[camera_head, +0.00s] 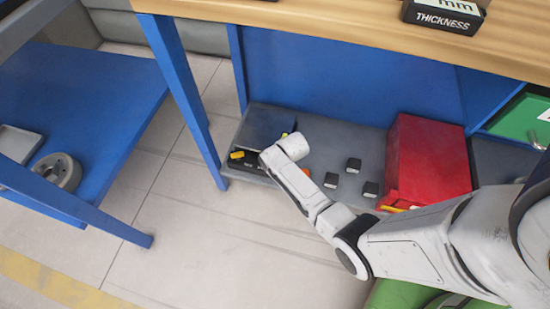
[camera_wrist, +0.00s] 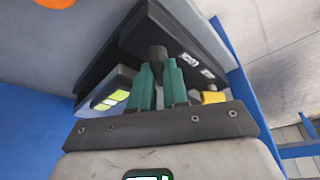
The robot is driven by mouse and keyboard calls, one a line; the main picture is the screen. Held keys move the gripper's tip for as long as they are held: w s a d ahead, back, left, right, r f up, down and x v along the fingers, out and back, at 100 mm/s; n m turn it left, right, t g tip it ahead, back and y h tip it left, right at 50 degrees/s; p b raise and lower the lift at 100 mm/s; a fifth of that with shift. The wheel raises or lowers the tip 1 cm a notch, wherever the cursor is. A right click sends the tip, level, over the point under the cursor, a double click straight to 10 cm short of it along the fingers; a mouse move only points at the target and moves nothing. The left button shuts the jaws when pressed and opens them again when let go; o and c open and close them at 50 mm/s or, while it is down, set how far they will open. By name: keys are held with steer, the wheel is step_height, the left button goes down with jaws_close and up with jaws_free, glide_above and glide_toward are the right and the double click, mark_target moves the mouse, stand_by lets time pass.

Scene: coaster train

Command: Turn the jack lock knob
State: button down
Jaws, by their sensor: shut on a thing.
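A dark knob (camera_wrist: 157,54) stands on a black device with white lettering (camera_wrist: 196,48) in the wrist view. My gripper (camera_wrist: 158,70) has green fingers, one on each side of the knob, shut on it. The knob's lower part is hidden between the fingers. In the head view, the black device (camera_head: 244,167) lies on the grey lower shelf, partly behind my white arm. My fingers and the knob are hidden there by my wrist. A yellow part (camera_wrist: 212,96) shows beside the right finger.
A red box (camera_head: 428,160) and several small black blocks (camera_head: 353,165) stand on the grey shelf (camera_head: 330,130), right of my wrist. A blue table leg (camera_head: 190,95) is close on the left. The wooden tabletop (camera_head: 340,22) overhangs the shelf. The tiled floor in front is clear.

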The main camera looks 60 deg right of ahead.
steer(key=m, duration=0.2)
steer(key=m+g+h, duration=0.1)
steer(key=m, duration=0.1)
steer(key=shift+w+a+m+h, duration=0.1)
steer(key=shift+a+m+h, duration=0.05)
steer(key=shift+m+h, duration=0.15)
steer(key=m, duration=0.2)
steer(key=m+g+h+b, duration=0.1)
steer(key=m, duration=0.2)
steer(key=shift+g, duration=0.3)
steer(key=shift+m, duration=0.3)
steer(key=c, duration=1.1)
jaws_free()
steer(key=shift+a+p+v, duration=0.2)
steer(key=shift+p+v, duration=2.25)
steer(key=shift+v, duration=2.95)
steer(key=shift+f, duration=0.1)
